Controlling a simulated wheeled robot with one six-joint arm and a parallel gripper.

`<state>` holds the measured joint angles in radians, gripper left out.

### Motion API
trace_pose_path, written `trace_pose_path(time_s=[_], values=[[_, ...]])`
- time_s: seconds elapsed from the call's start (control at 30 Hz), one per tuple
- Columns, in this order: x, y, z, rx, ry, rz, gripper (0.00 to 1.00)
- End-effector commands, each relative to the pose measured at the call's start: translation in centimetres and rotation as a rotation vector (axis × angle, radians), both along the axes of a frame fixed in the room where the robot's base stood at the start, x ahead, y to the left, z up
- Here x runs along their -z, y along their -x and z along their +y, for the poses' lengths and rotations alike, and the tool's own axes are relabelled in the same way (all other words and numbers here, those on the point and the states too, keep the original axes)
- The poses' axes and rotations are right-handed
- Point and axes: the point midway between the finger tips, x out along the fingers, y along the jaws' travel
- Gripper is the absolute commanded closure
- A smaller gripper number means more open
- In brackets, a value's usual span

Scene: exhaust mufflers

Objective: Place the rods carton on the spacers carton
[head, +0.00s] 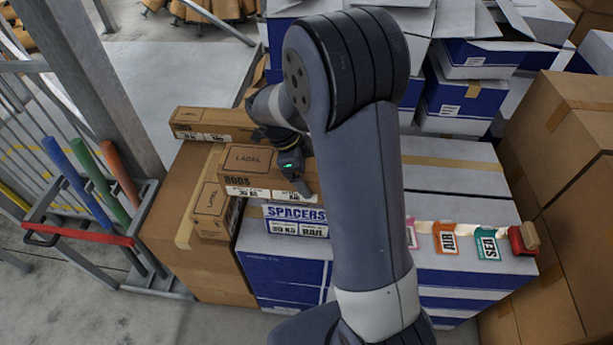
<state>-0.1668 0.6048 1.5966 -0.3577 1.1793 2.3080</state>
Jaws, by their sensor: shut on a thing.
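The rods carton (250,165) is a flat brown box with a white strip along its lower front and "LABEL" on top. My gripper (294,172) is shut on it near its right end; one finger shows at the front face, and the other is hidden. The spacers carton (296,222), with a white and blue printed front, lies just below the rods carton in the picture. Its top is mostly hidden by the rods carton and my arm. The rods carton reaches further left than the spacers carton. I cannot tell whether the two touch.
Another brown carton (211,212) stands close left of the spacers carton, and a long one (212,122) lies behind. Orange AIR (445,238) and teal SEA (487,243) tags lie right of my arm. Large boxes (565,150) crowd the right. A rack with colored tubes (88,185) stands left.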

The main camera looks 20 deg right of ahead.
Motion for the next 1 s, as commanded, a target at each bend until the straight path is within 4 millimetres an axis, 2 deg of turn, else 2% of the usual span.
trace_pose_path(time_s=[0.2,0.63,0.67,0.77,1.0], values=[[2.3,0.0,0.0,-0.001,0.002,0.001,0.71],[2.9,0.0,0.0,-0.001,0.001,-0.002,0.71],[2.9,0.0,0.0,0.0,0.001,0.0,0.07],[2.9,0.0,0.0,0.0,0.001,0.0,0.0],[2.7,0.0,0.0,0.0,0.001,0.0,0.0]])
